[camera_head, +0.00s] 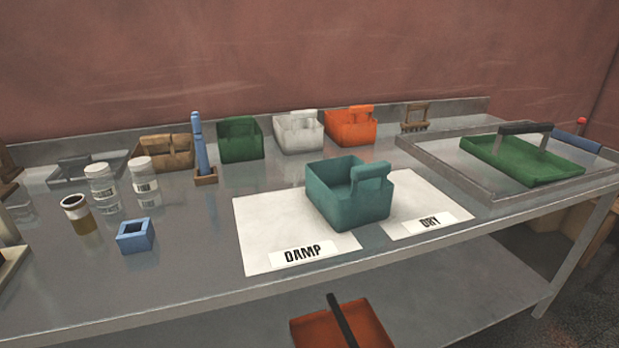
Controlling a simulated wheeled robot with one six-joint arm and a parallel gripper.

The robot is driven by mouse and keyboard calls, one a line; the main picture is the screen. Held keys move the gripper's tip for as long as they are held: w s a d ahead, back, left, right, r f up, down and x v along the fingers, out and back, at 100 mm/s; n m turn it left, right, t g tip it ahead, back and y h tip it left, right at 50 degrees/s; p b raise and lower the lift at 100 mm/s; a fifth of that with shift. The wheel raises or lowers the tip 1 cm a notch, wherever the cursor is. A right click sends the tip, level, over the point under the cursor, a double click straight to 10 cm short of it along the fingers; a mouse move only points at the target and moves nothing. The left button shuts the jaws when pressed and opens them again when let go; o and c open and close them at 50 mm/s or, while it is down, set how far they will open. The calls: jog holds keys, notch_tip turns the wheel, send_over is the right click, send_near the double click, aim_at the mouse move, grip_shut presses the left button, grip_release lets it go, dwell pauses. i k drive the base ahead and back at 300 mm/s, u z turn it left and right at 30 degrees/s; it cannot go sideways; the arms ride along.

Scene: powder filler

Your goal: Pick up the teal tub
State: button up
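The teal tub (345,207) stands upright on the metal table, empty as far as I can see. It has one raised grip handle on its right side. It rests across two white sheets, over the right part of the one labelled DAMP (262,235) and the left part of the one labelled DRY (432,200). My gripper is not in view.
Green (240,143), white (298,137) and orange (350,130) tubs stand behind the teal tub. A green tray (520,164) lies at right. Jars (103,188), a brown-filled cup (80,216) and a blue square holder (136,237) stand at left. The table front is clear.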

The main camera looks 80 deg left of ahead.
aim_at(349, 192)
jog(key=u, duration=2.2)
jog(key=i, duration=1.25)
jog(key=z, duration=0.65)
